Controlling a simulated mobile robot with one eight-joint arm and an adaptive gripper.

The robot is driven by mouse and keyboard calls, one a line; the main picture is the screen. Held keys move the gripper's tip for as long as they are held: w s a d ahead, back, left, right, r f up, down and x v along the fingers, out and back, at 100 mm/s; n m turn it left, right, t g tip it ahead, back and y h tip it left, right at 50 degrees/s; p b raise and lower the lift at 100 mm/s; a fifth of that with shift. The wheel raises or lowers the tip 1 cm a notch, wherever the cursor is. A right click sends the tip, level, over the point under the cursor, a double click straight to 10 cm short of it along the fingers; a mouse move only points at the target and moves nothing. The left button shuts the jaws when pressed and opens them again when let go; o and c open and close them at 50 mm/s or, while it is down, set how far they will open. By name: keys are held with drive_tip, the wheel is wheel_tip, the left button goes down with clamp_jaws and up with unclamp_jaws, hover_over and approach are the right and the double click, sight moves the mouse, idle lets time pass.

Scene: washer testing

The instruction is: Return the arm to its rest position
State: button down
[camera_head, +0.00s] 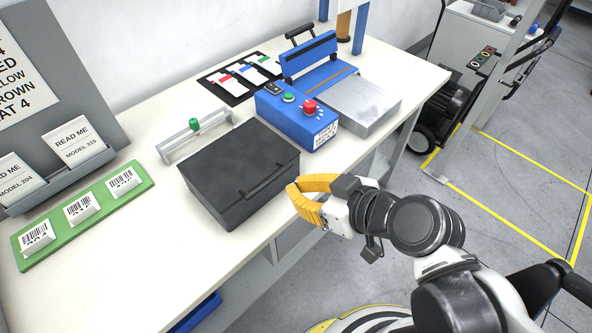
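My gripper (291,189) has yellow fingers and hangs at the front edge of the white workbench (135,265), just right of a black case. Its fingertips point left and appear to meet, with nothing seen between them. My arm reaches in from the lower right, bent, with its dark joints beside the bench over the floor.
The closed black case (238,165) is close to my fingertips. Behind it stand a blue control box (297,118) with a red button and a blue-and-metal device (358,103). A green barcode tray (55,232) lies at left. Open floor (470,210) lies right of the bench.

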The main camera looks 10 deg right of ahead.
drive_tip(key=w+d+r+m+g+h, duration=0.1)
drive_tip(key=d+m+h, duration=0.5)
drive_tip(key=d, duration=0.7)
drive_tip(key=shift+w+r+m+g+h, duration=0.35)
drive_tip(key=shift+r+m+g, duration=0.15)
drive_tip(key=shift+r+m, duration=0.1)
